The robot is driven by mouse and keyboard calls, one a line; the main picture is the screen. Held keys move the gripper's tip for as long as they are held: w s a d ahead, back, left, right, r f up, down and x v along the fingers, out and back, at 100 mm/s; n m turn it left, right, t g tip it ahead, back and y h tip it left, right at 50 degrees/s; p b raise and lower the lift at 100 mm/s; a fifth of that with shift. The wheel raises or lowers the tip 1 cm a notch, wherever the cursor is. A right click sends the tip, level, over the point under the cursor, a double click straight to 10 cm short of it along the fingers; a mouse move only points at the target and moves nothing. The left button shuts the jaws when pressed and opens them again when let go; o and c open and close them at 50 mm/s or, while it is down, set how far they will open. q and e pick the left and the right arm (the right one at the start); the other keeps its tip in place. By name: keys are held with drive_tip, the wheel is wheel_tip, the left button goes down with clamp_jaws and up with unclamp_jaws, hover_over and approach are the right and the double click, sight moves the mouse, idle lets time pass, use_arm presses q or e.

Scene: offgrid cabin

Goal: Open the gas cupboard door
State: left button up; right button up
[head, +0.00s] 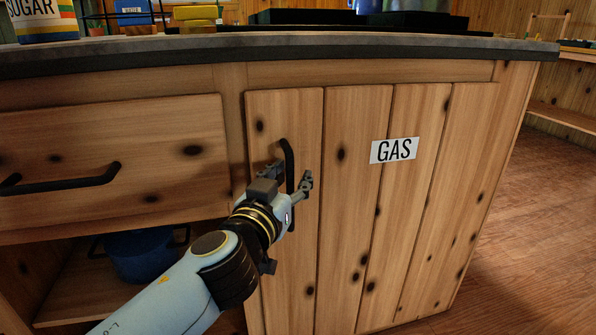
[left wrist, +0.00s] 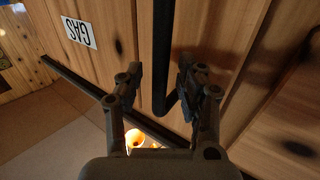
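The gas cupboard door (head: 345,230) is knotty wood planks with a white GAS label (head: 394,150). It looks shut in its frame. Its black bar handle (head: 289,160) is upright near the door's left edge. My left gripper (head: 294,180) is at the handle's lower part. In the left wrist view the handle (left wrist: 161,45) runs between the two fingers of my left gripper (left wrist: 162,82), with a gap showing on each side, so the fingers are open around it. The GAS label also shows there (left wrist: 79,32). My right gripper is not in view.
A drawer (head: 110,155) with a black handle is left of the door, above an open shelf with a blue pot (head: 142,255). The dark countertop (head: 300,43) overhangs above. The wooden floor (head: 530,240) to the right is clear.

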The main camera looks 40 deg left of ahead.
use_arm(q)
clamp_jaws()
idle(0.7)
